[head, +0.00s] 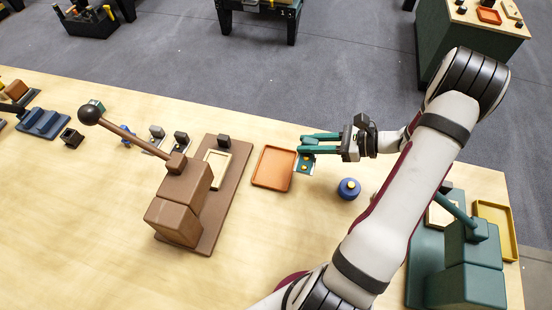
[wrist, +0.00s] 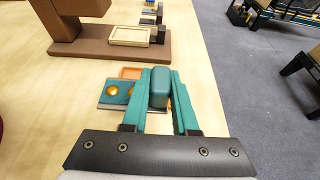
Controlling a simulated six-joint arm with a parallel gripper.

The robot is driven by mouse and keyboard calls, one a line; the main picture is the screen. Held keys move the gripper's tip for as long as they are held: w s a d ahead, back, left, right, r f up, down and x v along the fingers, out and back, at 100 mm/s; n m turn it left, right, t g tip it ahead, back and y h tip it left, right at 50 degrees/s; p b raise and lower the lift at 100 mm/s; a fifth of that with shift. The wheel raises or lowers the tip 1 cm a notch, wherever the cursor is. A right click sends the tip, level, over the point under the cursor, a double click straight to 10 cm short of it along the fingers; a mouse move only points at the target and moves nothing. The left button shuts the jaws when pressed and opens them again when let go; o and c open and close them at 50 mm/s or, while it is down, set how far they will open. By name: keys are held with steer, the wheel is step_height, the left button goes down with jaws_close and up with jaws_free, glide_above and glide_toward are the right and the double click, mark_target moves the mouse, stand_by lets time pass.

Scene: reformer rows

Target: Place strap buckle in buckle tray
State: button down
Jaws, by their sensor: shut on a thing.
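My gripper (head: 306,143) is shut on the strap buckle, with a teal block (wrist: 158,88) between its green fingers in the wrist view. A teal plate with gold discs (head: 304,167) shows under the fingertips; it also shows left of the fingers in the wrist view (wrist: 112,94). It appears to belong to the held buckle, but its join is hidden. The shallow orange tray (head: 273,168), apparently the buckle tray, is empty where visible. It is just left of the buckle in the head view. Its edge (wrist: 130,72) shows beyond the buckle in the wrist view.
A brown press-like fixture with a ball-ended lever (head: 180,200) stands left of the tray. A round blue object (head: 348,189) with a yellow top stands below my gripper in the picture. A green fixture (head: 465,270) and yellow tray (head: 496,228) are at right.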

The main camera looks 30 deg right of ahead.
glide_above(278, 159)
step_height(278, 159, down, 5)
steer(key=shift+s+r, duration=0.1)
step_height(278, 159, down, 3)
steer(key=shift+f, duration=0.55)
steer(key=shift+f, duration=0.15)
steer(key=c, duration=1)
jaws_free()
